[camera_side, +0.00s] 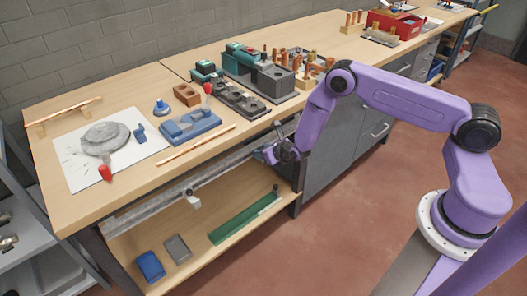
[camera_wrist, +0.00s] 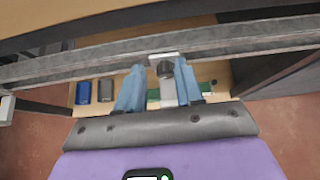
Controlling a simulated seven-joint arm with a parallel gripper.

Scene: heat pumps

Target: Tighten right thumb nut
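A long grey metal rail (camera_side: 225,175) runs below the front edge of the workbench, and it also crosses the wrist view (camera_wrist: 90,64). The right thumb nut (camera_wrist: 165,68) is a dark knob below a small pale plate on the rail. A pale stem or bar shows below it. My gripper (camera_wrist: 160,68) has its blue fingers apart, one on each side of the nut, with a visible gap at the left finger. In the side view my gripper (camera_side: 268,155) is at the right part of the rail and hides this nut. The left clamp fitting (camera_side: 193,200) hangs farther left on the rail.
The lower shelf (camera_side: 205,225) holds a blue box (camera_side: 150,266), a grey box (camera_side: 177,248) and a green bar (camera_side: 243,219). The bench top (camera_side: 90,205) above carries several tools and blocks. A dark bench leg (camera_wrist: 265,70) stands right of my gripper.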

